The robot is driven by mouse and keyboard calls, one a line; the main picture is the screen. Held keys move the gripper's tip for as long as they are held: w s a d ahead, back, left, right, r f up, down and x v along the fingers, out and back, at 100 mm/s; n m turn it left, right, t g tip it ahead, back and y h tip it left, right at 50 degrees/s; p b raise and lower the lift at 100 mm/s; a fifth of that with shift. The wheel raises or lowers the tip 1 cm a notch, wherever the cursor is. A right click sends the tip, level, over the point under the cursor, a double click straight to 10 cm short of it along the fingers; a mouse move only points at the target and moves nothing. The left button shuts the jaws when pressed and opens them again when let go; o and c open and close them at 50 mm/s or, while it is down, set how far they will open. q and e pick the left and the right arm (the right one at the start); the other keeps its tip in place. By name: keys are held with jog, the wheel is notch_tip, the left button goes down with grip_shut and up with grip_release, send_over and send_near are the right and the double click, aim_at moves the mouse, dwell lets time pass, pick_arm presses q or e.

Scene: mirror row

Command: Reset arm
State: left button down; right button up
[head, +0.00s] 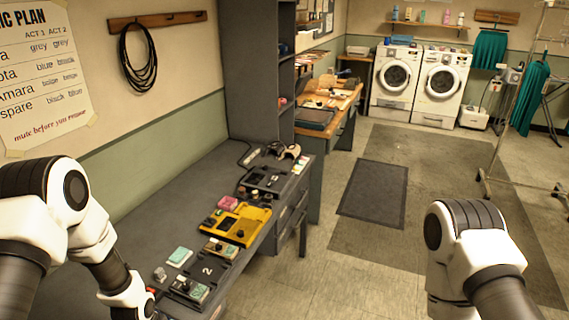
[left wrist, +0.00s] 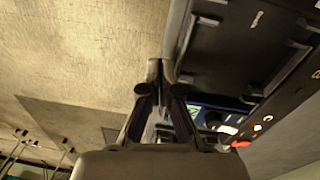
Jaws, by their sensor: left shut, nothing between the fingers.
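My left arm (head: 72,205) comes in from the left in the head view and reaches down over the near end of the grey bench. Its gripper falls at or below the bottom edge there. In the left wrist view my left gripper (left wrist: 160,88) is shut, its fingertips together with nothing between them. It is beside the bench's edge, with floor to its left. My right arm (head: 470,250) is bent at the lower right of the head view, over the floor. My right gripper is out of view.
The grey bench (head: 130,222) carries a yellow device (head: 236,224), a dark board marked 2 (head: 207,269), a green-topped box (head: 180,256) and other small devices. A shelf unit (head: 258,75) rises behind. A dark mat (head: 373,194) lies on open floor. A metal rack (head: 495,150) stands right.

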pick_arm(q)
jog(key=s+d+f+n, duration=0.2)
jog(key=s, duration=0.7)
jog(key=s+d+f+n, duration=0.1)
jog(key=s+d, duration=0.1)
jog(key=s, duration=0.8)
notch_tip(320, 180, down, 6)
jog(key=s+b, duration=0.1)
jog(key=b, duration=0.5)
jog(key=shift+s+y, duration=0.25)
jog(key=shift+y, duration=0.15)
pick_arm(e)
notch_tip(320, 180, down, 6)
jog(key=shift+s, duration=0.2)
pick_arm(q)
jog(key=shift+s, duration=0.1)
pick_arm(e)
jog(key=shift+s+d, duration=0.1)
jog(key=shift+d, duration=0.05)
